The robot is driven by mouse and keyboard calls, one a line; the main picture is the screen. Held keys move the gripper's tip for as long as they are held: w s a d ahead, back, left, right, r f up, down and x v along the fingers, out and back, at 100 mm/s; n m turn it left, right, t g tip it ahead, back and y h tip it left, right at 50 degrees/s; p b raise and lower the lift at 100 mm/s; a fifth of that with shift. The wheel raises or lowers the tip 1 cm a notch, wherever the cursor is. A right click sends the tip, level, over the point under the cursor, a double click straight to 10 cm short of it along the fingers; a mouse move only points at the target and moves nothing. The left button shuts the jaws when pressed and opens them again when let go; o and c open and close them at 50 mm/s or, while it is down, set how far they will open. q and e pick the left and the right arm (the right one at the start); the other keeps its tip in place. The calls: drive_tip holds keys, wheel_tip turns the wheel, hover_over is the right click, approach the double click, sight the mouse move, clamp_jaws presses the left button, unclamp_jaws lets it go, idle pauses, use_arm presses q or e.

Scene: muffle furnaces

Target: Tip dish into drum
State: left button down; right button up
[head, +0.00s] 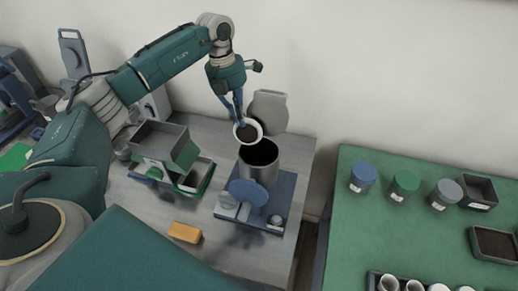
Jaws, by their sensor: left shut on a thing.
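The dish (258,124) is a small white round bowl with dark brown material in it. My left gripper (238,112) points down and is shut on the dish's rim, above the back left of the drum. The dish looks tilted toward the camera. The drum (259,170) is a grey metal cylinder with a dark open top, standing on a blue-grey base (283,205) with a round blue disc at its front. I cannot tell whether the dish touches the drum's rim. My right gripper is not in view.
A grey lid-like plate (268,108) stands behind the drum. Grey bins (160,143) and a tray sit to the left, an orange block (185,232) in front. The green table (400,235) at right holds jars, dark boxes and a rack of cups.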

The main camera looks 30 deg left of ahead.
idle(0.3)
use_arm(q)
drive_tip(key=shift+s+d+r+t+y+p, duration=0.15)
drive_tip(key=shift+d+r+t+y+p, duration=0.2)
drive_tip(key=shift+y, duration=0.45)
drive_tip(key=shift+d+r+y, duration=0.25)
drive_tip(key=shift+d+y, duration=0.05)
drive_tip(key=shift+y, duration=0.4)
drive_tip(key=shift+d+r, duration=0.1)
drive_tip(key=shift+t, duration=0.25)
